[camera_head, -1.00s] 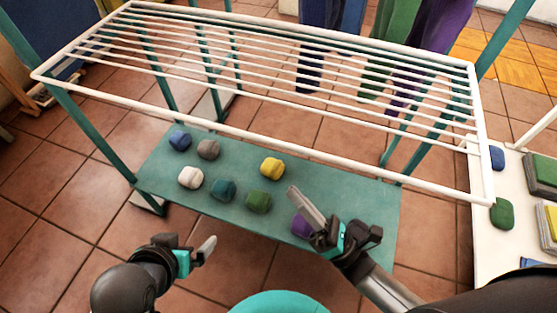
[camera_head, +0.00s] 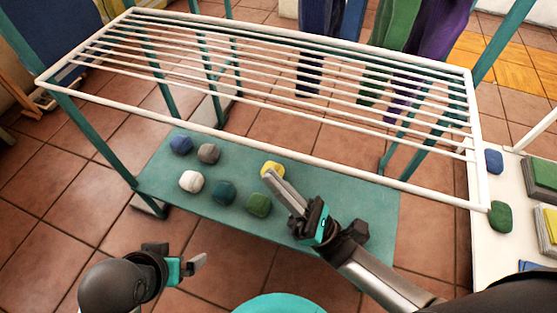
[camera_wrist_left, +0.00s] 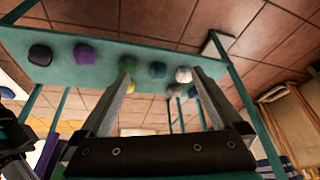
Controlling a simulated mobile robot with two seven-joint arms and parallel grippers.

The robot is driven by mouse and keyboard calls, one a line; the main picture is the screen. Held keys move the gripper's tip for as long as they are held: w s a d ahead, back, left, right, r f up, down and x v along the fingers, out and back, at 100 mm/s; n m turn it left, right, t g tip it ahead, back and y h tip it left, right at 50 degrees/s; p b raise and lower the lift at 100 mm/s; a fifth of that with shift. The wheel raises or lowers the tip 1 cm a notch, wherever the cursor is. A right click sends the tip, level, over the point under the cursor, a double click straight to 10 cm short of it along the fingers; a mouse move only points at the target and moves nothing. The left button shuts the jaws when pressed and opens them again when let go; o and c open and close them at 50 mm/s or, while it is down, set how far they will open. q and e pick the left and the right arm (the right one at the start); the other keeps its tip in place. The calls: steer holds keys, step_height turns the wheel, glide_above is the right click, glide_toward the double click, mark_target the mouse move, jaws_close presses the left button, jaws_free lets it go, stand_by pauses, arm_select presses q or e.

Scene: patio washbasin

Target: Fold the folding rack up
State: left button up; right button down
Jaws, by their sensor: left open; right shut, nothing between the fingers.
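The folding rack stands unfolded, with a white barred top (camera_head: 300,153) spread roughly level and teal legs (camera_head: 95,135) splayed beneath it. My right gripper (camera_head: 269,178) is shut and empty. It lies in front of the rack's front rail in the picture, over the teal low board, with its tip overlapping a yellow lump; I see no contact with the rack. My left gripper (camera_head: 201,260) is open and empty, in front of the board and apart from the rack. Its two spread fingers also show in the left wrist view (camera_wrist_left: 160,75), with the board beyond.
The teal board (camera_head: 330,190) carries several coloured lumps, including a white one (camera_head: 191,181) and a green one (camera_head: 258,204). A white surface (camera_head: 487,245) with blocks stands at right. Dark, green and purple cloths (camera_head: 400,50) hang behind the rack. Tiled floor is open at left.

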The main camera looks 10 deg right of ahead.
mark_target(263, 149)
arm_select(q)
steer(key=shift+f, duration=0.75)
arm_select(e)
steer(key=shift+w+d+r, duration=0.1)
steer(key=shift+w+r, duration=0.1)
steer(key=shift+r, duration=0.8)
steer(key=shift+w+d+r, duration=0.1)
steer(key=shift+w+r, duration=0.05)
steer(key=shift+r, duration=0.85)
arm_select(q)
steer(key=shift+p, duration=0.45)
arm_select(e)
steer(key=shift+r, duration=0.2)
